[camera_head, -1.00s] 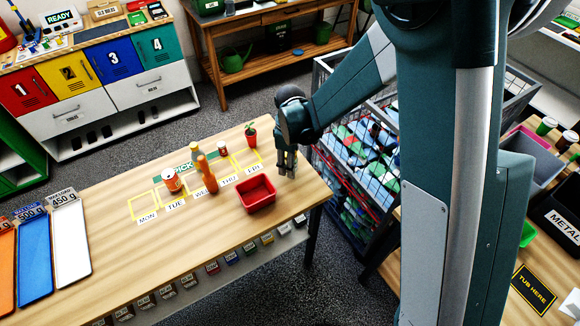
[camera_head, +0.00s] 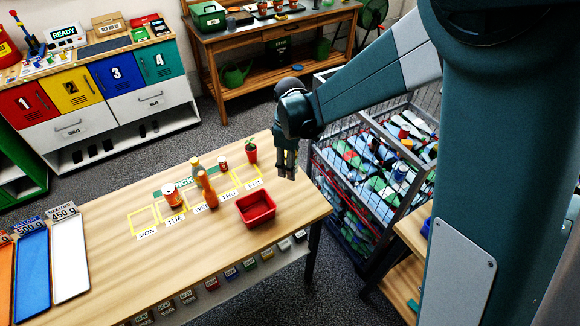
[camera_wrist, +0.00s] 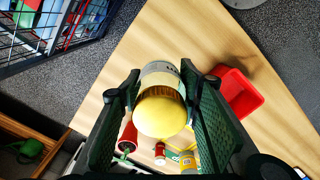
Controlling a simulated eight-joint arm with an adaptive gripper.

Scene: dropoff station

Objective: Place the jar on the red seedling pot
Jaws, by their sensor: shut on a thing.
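My gripper (camera_wrist: 156,92) is shut on a jar with a rounded yellow top and a grey-white body, the jar (camera_wrist: 159,112) sitting between the two green fingers in the wrist view. In the head view my gripper (camera_head: 287,166) hangs near the table's right end, right of the red seedling pot, and the jar cannot be made out there. The red seedling pot (camera_head: 251,156) stands upright at the table's far right with a small green seedling. It also shows in the wrist view (camera_wrist: 128,135), left of the jar and apart from it.
Two bottles (camera_head: 207,190), an orange-and-white can (camera_head: 171,194) and a small red container (camera_head: 222,163) stand farther left. A wire cage of containers (camera_head: 375,170) is right of the table.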

